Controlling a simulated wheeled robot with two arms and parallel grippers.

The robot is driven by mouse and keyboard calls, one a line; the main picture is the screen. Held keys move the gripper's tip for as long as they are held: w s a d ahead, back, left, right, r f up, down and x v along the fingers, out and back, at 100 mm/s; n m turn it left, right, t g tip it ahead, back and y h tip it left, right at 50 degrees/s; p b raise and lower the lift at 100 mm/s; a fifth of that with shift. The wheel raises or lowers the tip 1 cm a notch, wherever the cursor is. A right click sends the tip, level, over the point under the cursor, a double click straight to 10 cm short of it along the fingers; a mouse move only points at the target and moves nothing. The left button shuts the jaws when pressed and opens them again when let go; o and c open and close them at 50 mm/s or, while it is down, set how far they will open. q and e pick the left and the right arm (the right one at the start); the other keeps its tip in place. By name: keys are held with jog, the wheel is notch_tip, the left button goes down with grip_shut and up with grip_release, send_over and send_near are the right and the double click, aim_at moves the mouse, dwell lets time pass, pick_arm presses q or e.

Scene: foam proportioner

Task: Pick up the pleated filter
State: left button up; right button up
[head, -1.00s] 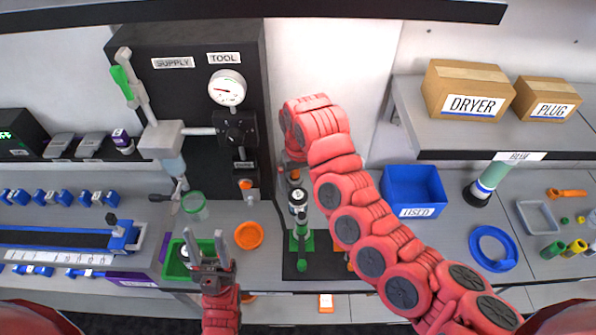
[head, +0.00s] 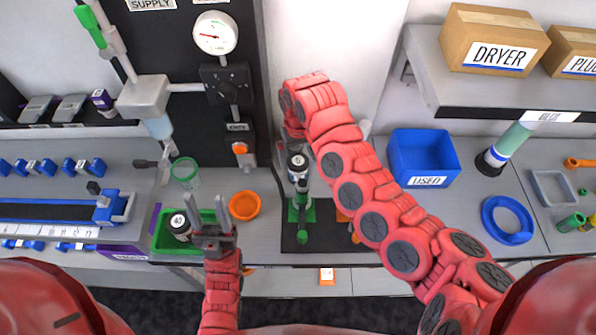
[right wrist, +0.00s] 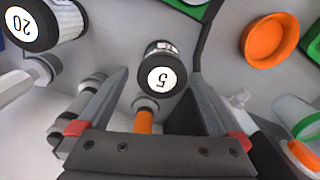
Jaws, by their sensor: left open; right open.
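Several black-capped cartridges are in view; I cannot tell for sure which is the pleated filter. One marked 5 (right wrist: 165,68), with a pale body, lies ahead of my open right gripper (right wrist: 157,82) in the right wrist view, and no grip on it shows. One marked 20 (right wrist: 45,22) is at that view's upper left. In the head view, a cartridge (head: 298,166) is by the green stand, and one marked 40 (head: 180,226) is in the green tray (head: 162,238). My left gripper (head: 215,208) is open and empty by the tray's right end. My right arm hides its gripper there.
An orange dish (head: 245,205) sits right of the tray and a clear green-rimmed cup (head: 185,172) behind it. A blue USED bin (head: 425,160) and blue ring (head: 508,220) are at the right. A supply panel with a gauge (head: 215,34) stands at the back.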

jog(key=shift+s+d+f, duration=0.1)
jog(key=shift+f, duration=0.45)
jog(key=shift+f+p, duration=0.3)
jog(key=shift+p, duration=0.15)
jog(key=f, duration=0.1)
jog(key=f+p, duration=0.1)
jog(key=f, duration=0.1)
jog(key=shift+a+f+p, duration=0.25)
jog(key=shift+f+p, duration=0.1)
jog(key=shift+f, duration=0.5)
jog(key=c, duration=1.4)
jog(key=shift+o, duration=0.2)
jog(key=shift+r, duration=0.1)
